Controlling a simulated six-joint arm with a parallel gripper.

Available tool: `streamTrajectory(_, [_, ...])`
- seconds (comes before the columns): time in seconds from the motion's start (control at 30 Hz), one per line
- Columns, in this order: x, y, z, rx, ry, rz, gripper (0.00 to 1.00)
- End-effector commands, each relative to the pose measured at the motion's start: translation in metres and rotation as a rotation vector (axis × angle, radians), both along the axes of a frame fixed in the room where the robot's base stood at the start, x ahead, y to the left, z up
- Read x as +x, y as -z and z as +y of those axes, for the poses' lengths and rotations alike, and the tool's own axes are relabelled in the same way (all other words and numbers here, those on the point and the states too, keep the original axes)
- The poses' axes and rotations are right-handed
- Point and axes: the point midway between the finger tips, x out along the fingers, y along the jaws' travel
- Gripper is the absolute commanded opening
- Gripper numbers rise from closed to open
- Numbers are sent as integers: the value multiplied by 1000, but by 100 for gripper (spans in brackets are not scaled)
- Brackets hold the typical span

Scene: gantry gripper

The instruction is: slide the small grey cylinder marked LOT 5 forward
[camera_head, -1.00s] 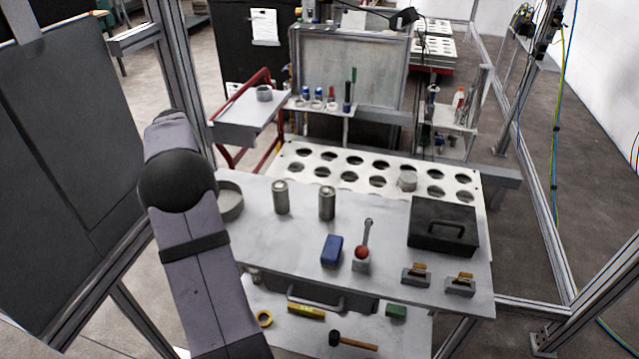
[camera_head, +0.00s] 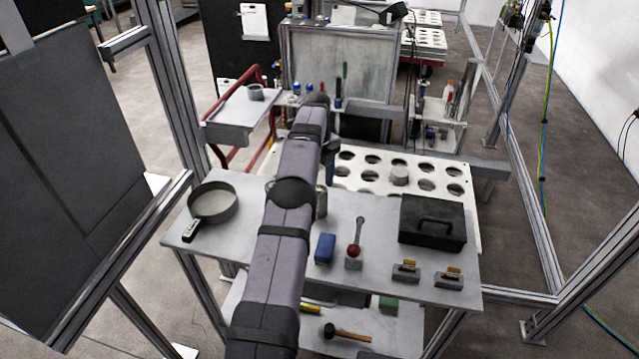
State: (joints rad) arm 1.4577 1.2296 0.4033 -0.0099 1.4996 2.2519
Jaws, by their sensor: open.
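A metallic grey cylinder (camera_head: 321,203) stands on the table, partly hidden behind my arm. Another cylinder that stood to its left is hidden behind the arm now. A short, light grey cylinder (camera_head: 399,175) stands on the white perforated tray (camera_head: 455,172) at the back. No LOT 5 marking is readable on any of them. My arm reaches across the middle of the table. Part of my gripper (camera_head: 330,172) shows as a dark bluish piece just beyond and above the metallic cylinder. Its fingertips are hidden, and any contact cannot be seen. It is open.
A grey pan (camera_head: 213,205) lies on the left of the table (camera_head: 380,272). A blue block (camera_head: 325,248), a red-ended tool (camera_head: 354,250), a black case (camera_head: 432,220) and two small blocks with orange tops (camera_head: 406,271) occupy the right. Metal frame posts (camera_head: 160,90) flank the table.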

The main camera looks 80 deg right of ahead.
Motion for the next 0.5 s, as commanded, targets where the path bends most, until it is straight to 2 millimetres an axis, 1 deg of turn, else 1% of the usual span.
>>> streamTrajectory(0.13, [-4,2,1,9,44,-8,61])
streamTrajectory(0.5, [-4,3,1,10,48,-10,61])
